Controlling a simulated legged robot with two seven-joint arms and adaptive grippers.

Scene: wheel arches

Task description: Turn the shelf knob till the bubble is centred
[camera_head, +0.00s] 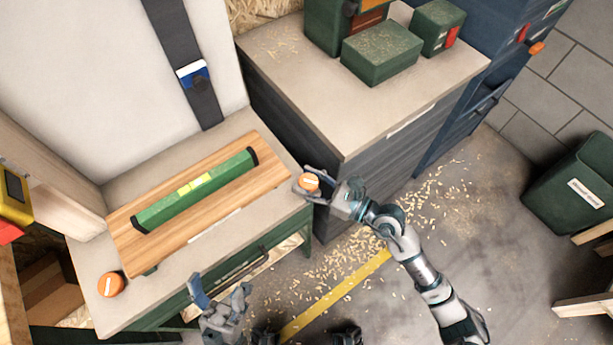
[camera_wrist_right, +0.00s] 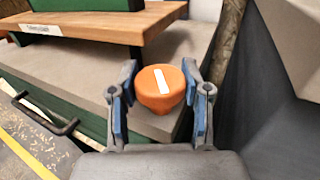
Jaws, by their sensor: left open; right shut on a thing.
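A wooden shelf board (camera_head: 215,226) lies on the grey bench with a green spirit level (camera_head: 170,207) along it. The level's yellow vial (camera_head: 194,184) is too small to read the bubble. An orange knob with a white mark (camera_head: 309,182) is at the shelf's right end; it also shows in the right wrist view (camera_wrist_right: 160,88). My right gripper (camera_head: 312,186) is shut on this knob, with its fingers on both sides. A second orange knob (camera_head: 111,285) is at the shelf's left front. My left gripper (camera_head: 217,291) is open and empty in front of the bench.
A grey-topped cabinet (camera_head: 300,60) with green boxes (camera_head: 382,52) stands behind and right of the knob. A drawer handle (camera_wrist_right: 45,115) sticks out from the bench front. A green bin (camera_head: 575,185) stands at far right. Shavings cover the open floor.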

